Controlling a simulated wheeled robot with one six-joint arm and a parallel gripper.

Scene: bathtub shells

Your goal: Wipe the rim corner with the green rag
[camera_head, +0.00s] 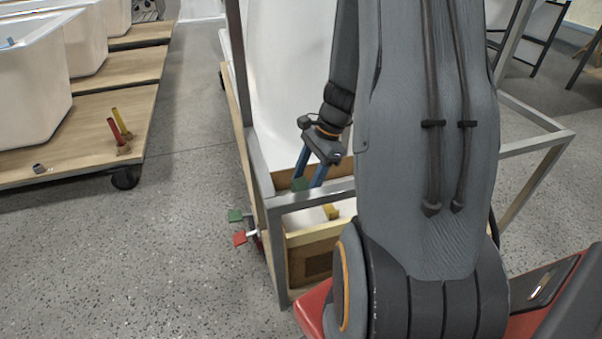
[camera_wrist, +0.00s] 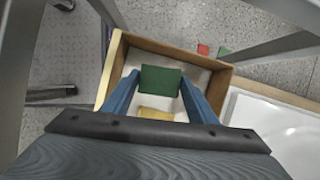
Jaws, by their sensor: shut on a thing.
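My gripper (camera_head: 308,184) has blue fingers and points down over an open wooden box. It is shut on the green rag (camera_wrist: 160,80), a flat dark green piece spanning the gap between the fingertips in the wrist view. A bit of the rag (camera_head: 300,184) also shows by the fingertips in the head view. A white tub shell (camera_head: 285,90) stands behind the metal frame. Its white surface (camera_wrist: 265,125) lies right of the box in the wrist view. The rim corner cannot be made out clearly; my arm hides part of the shell.
The wooden box (camera_wrist: 113,72) holds a yellow piece (camera_wrist: 155,115). A metal frame (camera_head: 310,198) surrounds the box and shell. More tubs stand on wooden dollies (camera_head: 80,125); open floor lies between.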

